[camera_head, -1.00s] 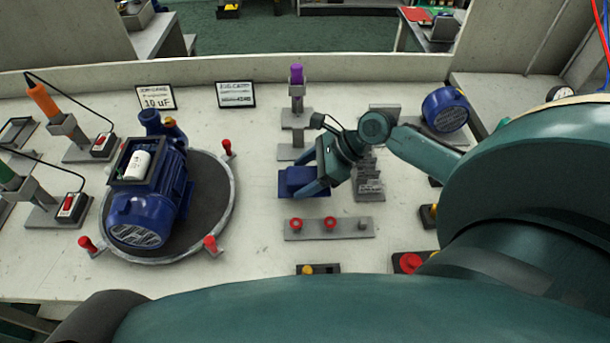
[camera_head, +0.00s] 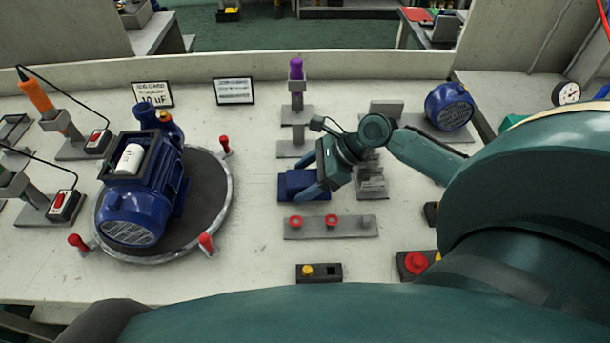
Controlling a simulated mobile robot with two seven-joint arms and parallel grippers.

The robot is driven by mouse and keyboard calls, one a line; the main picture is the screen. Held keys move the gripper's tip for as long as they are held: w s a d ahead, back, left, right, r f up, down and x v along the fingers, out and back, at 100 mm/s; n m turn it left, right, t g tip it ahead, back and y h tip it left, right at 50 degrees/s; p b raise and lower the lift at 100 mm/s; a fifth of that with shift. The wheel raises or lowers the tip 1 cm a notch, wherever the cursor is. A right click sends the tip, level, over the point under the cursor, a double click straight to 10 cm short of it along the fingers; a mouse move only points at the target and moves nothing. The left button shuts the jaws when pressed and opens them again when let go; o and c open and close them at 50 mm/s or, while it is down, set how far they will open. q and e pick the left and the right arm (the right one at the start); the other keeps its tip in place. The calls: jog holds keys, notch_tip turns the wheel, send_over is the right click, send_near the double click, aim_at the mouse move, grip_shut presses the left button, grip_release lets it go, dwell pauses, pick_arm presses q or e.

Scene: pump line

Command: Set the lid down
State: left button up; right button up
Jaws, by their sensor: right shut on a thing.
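The blue lid (camera_head: 298,187) is a small box-like piece at the middle of the bench. My right gripper (camera_head: 314,178) is shut on its right side. The lid is at or just above the bench top; I cannot tell whether it touches. The blue pump motor (camera_head: 132,217) is on the round dark turntable (camera_head: 205,207) at left. Its top box is open, with a white capacitor (camera_head: 131,158) inside. My left gripper is not in view.
A grey strip with red rings (camera_head: 331,222) is just in front of the lid. Behind are a purple-handled tool (camera_head: 296,70) in its stand and two signs (camera_head: 234,91). A blue motor part (camera_head: 449,106) is at back right. Bench between turntable and lid is clear.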

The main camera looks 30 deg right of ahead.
jog(key=shift+f, duration=0.35)
jog(key=o, duration=1.1)
jog(key=shift+o, duration=0.2)
jog(key=p+v, duration=0.1)
jog(key=v, duration=1.2)
jog(key=shift+p, duration=0.35)
